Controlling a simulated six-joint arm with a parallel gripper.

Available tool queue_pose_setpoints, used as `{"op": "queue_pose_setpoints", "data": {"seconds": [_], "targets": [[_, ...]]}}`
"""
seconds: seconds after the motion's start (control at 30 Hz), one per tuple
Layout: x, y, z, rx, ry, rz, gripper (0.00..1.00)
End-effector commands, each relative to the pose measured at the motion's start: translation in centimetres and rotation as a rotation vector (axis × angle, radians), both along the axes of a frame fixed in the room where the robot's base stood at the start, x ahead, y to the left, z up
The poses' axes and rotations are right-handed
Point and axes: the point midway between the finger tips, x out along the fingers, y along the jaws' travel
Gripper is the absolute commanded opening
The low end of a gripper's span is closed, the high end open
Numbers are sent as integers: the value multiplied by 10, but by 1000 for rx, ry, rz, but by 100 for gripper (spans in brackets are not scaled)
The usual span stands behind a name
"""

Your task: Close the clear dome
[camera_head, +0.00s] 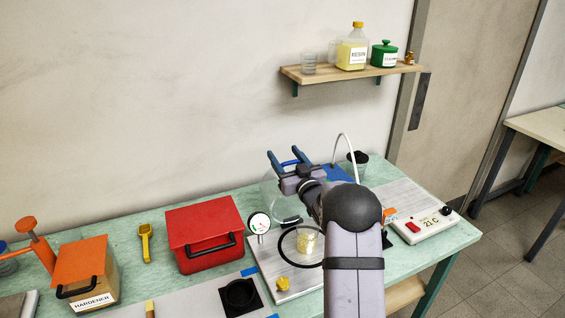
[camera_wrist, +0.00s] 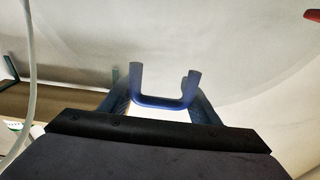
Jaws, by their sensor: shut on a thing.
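The clear dome (camera_head: 271,190) stands tilted up and open at the back of its plate, partly hidden by my arm. Its blue handle (camera_wrist: 160,102) sits between my fingers in the wrist view. My gripper (camera_head: 285,155) is shut on that handle, above and behind the base. The black ring (camera_head: 287,257) of the base lies open on the plate, with a clear cup of pale yellow material (camera_head: 307,239) inside it. My arm covers the ring's right side.
A gauge (camera_head: 259,223) stands left of the ring, and a yellow knob (camera_head: 284,284) sits in front. A white hose (camera_head: 339,139) arches behind my gripper. A red case (camera_head: 204,233) is on the left, a control box (camera_head: 428,224) on the right. A shelf (camera_head: 340,77) hangs above.

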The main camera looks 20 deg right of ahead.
Motion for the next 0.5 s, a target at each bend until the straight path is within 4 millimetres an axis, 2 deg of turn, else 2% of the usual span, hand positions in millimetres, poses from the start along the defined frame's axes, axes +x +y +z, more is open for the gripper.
{"op": "queue_pose_setpoints", "data": {"seconds": [0.03, 0.27, 0.5], "targets": [[-7, -2, -7, 0, -26, -5, 16], [-41, -3, -1, -1, -164, -6, 16], [-74, -2, -1, -1, -175, -6, 16]]}}
